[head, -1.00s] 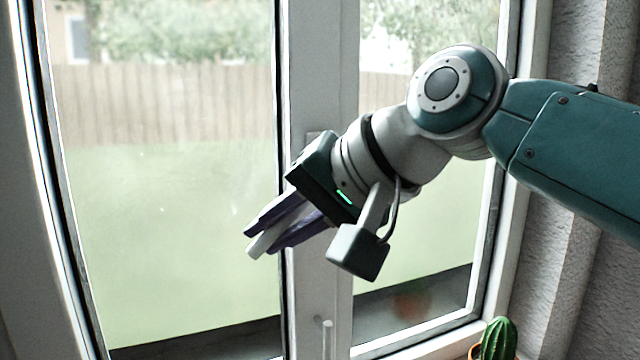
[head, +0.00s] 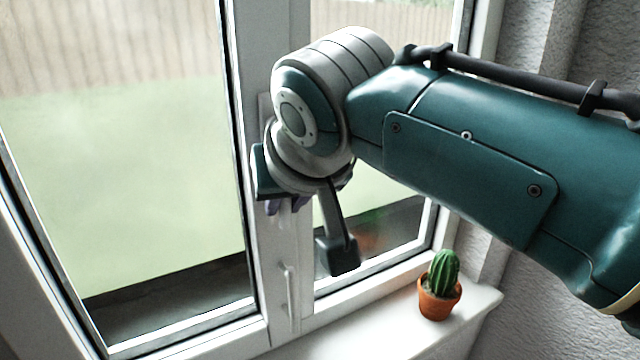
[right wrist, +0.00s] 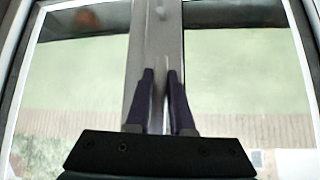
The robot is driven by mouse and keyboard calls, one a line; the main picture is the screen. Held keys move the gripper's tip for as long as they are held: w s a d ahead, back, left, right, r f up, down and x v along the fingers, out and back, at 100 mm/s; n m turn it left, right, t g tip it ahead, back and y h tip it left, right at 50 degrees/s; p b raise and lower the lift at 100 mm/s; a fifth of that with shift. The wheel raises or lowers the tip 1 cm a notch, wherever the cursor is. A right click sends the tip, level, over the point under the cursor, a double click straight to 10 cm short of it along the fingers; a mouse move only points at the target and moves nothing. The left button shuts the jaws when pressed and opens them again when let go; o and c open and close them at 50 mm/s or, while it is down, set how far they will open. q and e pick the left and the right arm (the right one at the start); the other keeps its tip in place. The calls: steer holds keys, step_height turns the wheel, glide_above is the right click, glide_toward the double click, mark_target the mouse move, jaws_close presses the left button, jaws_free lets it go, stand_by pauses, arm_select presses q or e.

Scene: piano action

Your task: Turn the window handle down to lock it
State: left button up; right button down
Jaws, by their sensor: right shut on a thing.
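The window handle is mostly hidden behind my right gripper in the head view; only the edge of its pale plate (head: 264,106) shows on the white middle post. My right gripper (head: 274,206) is at that post, its purple fingers pointing downward. In the right wrist view, the fingers (right wrist: 161,85) lie along the post, with a pale strip of the handle (right wrist: 158,112) between them. The gripper is shut on the handle, which appears to point down along the post. My left gripper is not in view.
A potted cactus (head: 440,285) stands on the white windowsill (head: 385,327), below my right arm. A small upright fitting (head: 287,290) sits lower on the post. Glass panes flank the post, and a rough grey wall is at the right.

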steer(key=shift+w+d+f, duration=0.1)
steer(key=shift+d, duration=0.1)
stand_by(0.4)
steer(key=c, duration=0.8)
jaws_free()
steer(key=b+v, duration=0.1)
steer(key=v, duration=0.9)
steer(key=shift+a, duration=0.15)
